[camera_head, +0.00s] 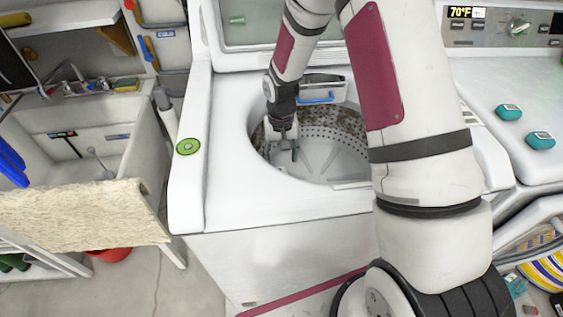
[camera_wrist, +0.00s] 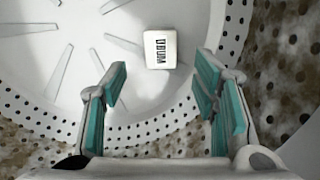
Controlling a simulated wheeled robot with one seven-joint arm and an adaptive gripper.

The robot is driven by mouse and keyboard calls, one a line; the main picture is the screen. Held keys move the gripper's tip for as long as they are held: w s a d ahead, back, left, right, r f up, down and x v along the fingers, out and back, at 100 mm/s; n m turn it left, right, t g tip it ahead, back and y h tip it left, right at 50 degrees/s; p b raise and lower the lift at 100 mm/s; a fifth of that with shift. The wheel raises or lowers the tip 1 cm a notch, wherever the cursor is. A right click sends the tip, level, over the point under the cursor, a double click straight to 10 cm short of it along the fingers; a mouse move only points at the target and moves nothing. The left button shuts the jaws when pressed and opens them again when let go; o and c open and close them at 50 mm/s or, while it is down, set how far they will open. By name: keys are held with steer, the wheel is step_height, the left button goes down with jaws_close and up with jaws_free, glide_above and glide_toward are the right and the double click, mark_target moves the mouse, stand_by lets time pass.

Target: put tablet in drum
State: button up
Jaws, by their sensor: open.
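A small white tablet (camera_wrist: 160,49) with dark lettering shows in the wrist view against the white finned floor of the drum (camera_wrist: 60,25). It lies ahead of my fingertips, apart from both teal pads; whether it rests on the floor cannot be told for sure. My gripper (camera_wrist: 162,85) is open, with nothing between its fingers. In the head view my gripper (camera_head: 283,146) reaches down inside the left part of the drum (camera_head: 338,152) through the washer's round opening. The tablet cannot be made out in the head view.
A sink (camera_head: 90,130) stands further left. Teal blocks (camera_head: 508,111) sit on the machine at right. The perforated drum wall (camera_wrist: 232,30) is close to my right finger.

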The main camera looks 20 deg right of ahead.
steer(key=s+r, duration=0.4)
steer(key=r, duration=0.5)
steer(key=s+r+n+t, duration=0.1)
steer(key=s+r, duration=0.3)
steer(key=r, duration=0.5)
steer(key=s+r, duration=0.5)
steer(key=r, duration=0.4)
steer(key=s+r, duration=0.2)
steer(key=s, duration=0.7)
steer(key=s+r+n+t, duration=0.1)
steer(key=s+r, duration=0.1)
steer(key=s, duration=0.8)
steer(key=shift+d+r+t, duration=0.2)
steer(key=shift+r+t, duration=0.1)
steer(key=shift+r, duration=0.1)
steer(key=shift+r+p, duration=0.15)
steer(key=shift+p, duration=0.25)
